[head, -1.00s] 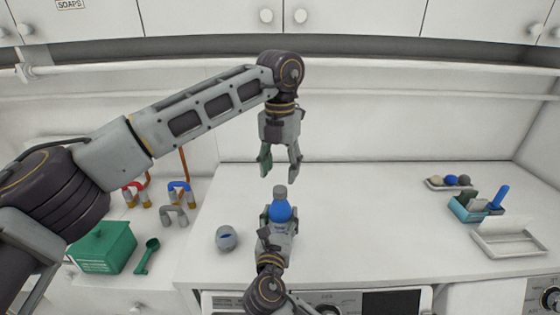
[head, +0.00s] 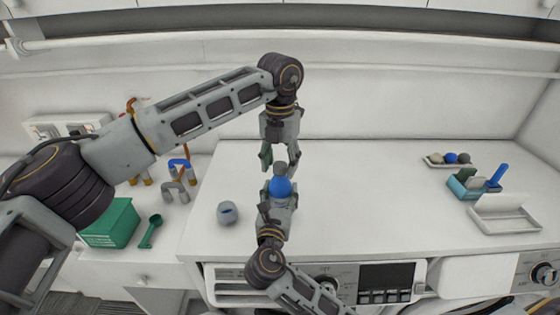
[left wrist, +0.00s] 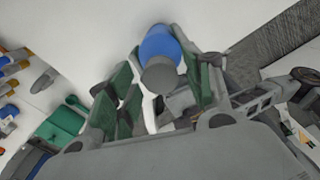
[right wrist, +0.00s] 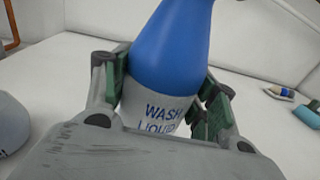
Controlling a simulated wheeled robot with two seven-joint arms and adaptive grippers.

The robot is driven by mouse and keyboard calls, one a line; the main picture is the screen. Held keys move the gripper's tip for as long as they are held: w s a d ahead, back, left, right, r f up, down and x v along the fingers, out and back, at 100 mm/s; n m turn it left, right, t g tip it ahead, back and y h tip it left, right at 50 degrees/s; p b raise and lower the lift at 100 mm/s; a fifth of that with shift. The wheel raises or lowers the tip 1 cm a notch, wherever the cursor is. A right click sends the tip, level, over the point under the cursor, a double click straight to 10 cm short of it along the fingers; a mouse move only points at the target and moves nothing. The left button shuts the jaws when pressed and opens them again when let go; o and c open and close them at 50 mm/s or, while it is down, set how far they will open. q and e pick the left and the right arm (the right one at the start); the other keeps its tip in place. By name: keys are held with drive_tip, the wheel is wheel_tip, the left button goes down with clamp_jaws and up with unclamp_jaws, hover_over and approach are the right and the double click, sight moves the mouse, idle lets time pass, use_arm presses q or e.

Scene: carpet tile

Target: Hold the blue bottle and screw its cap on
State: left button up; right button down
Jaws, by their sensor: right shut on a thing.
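The blue bottle (head: 281,187) is upright at the middle of the white worktop. Its pale lower part reads "WASH LIQUID" in the right wrist view (right wrist: 165,70). A grey cap (head: 280,169) sits at the top of the bottle; the left wrist view shows it end-on (left wrist: 163,76), and I cannot tell how tightly it sits. My right gripper (head: 279,200) is shut on the bottle's lower body, one finger on each side. My left gripper (head: 280,163) points down from above, open, with its fingers apart on either side of the cap.
A small grey pot (head: 228,213) stands left of the bottle. A green box (head: 112,222) and green scoop (head: 151,231) lie farther left, near coloured pipe bends (head: 178,178). A blue caddy (head: 468,186) and white tray (head: 505,220) stand at right. The worktop between is clear.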

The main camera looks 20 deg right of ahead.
use_arm(q)
drive_tip(key=c, duration=1)
drive_tip(key=shift+m, duration=0.3)
drive_tip(key=shift+m, duration=0.8)
drive_tip(key=o, duration=1.2)
drive_tip(key=shift+r, duration=0.15)
drive_tip(key=shift+r, duration=5.85)
